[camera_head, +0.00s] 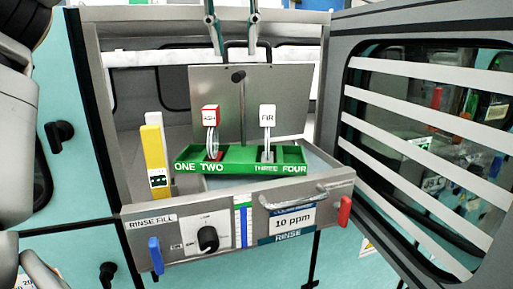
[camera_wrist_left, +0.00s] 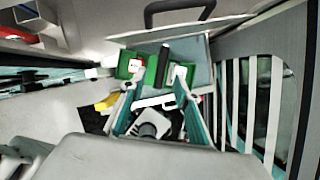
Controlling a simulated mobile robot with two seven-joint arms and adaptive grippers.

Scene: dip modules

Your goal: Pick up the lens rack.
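A green tray (camera_head: 240,167) lettered ONE, TWO, THREE, FOUR lies in the steel sink. In its left half stands a wire-stemmed piece with a red-edged tag (camera_head: 210,117); in its right half stands one with a white tag (camera_head: 267,116). I cannot tell which is the lens rack. Both tags show in the left wrist view, the red-edged one (camera_wrist_left: 135,66) left and the white one (camera_wrist_left: 181,72) right. My left gripper (camera_head: 233,48) reaches in from the top, fingers spread and empty, apart from both pieces. It also shows in the left wrist view (camera_wrist_left: 156,80). My right gripper is not visible.
A steel back plate with a dark knob (camera_head: 238,76) stands behind the tray. A yellow block (camera_head: 154,160) stands left. The front panel carries a bar handle (camera_head: 292,198), a black dial (camera_head: 208,239) and blue and red levers. A striped window door (camera_head: 425,95) flanks the right.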

